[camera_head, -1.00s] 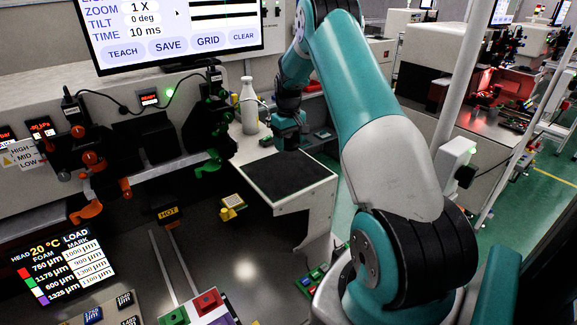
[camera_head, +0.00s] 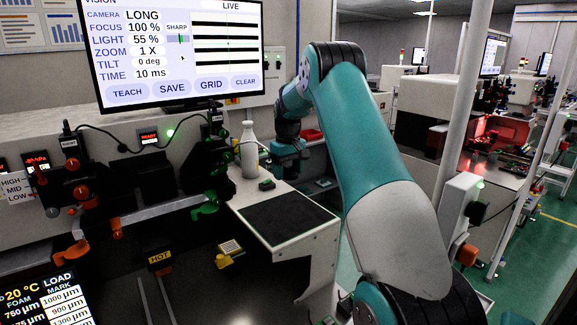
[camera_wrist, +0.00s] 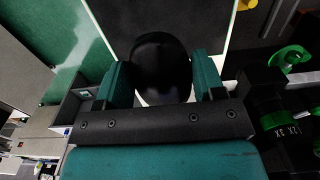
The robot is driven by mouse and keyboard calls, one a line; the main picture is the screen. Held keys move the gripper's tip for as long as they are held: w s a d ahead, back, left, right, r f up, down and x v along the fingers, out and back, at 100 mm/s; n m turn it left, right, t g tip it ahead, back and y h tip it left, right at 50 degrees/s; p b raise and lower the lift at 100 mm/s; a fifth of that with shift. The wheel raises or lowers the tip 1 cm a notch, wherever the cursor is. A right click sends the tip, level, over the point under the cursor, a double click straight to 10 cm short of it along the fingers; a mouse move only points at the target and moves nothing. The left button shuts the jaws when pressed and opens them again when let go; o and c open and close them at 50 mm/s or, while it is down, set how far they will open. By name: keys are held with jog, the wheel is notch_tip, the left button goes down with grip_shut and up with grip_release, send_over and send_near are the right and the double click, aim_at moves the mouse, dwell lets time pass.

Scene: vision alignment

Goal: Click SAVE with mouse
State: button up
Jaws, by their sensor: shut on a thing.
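The monitor (camera_head: 268,50) shows a vision panel with a SAVE button (camera_head: 172,88) in its bottom row, between TEACH and GRID. A small mouse pointer (camera_head: 182,58) is above and slightly right of SAVE. In the wrist view, the black rounded mouse (camera_wrist: 161,65) is between the teal fingers of my gripper (camera_wrist: 163,80), which is shut on it.
The white stand's dark top (camera_head: 288,220) is clear. A white bottle (camera_head: 249,150) stands behind it, left of my gripper. Left of the stand are dark fixtures with a green lever (camera_head: 205,208) and orange levers (camera_head: 70,253). A HOT sign (camera_head: 160,259) is in front.

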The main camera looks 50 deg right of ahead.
jog(key=b, duration=0.4)
send_over(291, 219)
jog(key=w+d, duration=0.2)
jog(key=w, duration=0.2)
jog(key=f, duration=1)
jog(key=shift+s+f, duration=0.15)
jog(key=shift+s, duration=0.05)
jog(key=shift+f+b, duration=0.35)
jog(key=shift+f, duration=0.65)
jog(key=shift+f, duration=0.6)
jog(key=shift+s, duration=0.15)
jog(key=shift+s+a+b, duration=0.25)
jog(key=shift+s+a, duration=0.3)
jog(key=shift+s, duration=0.3)
jog(key=shift+s+a+b, duration=0.2)
jog(key=shift+s+a, duration=0.3)
jog(key=shift+s, duration=0.35)
jog(key=o, duration=1)
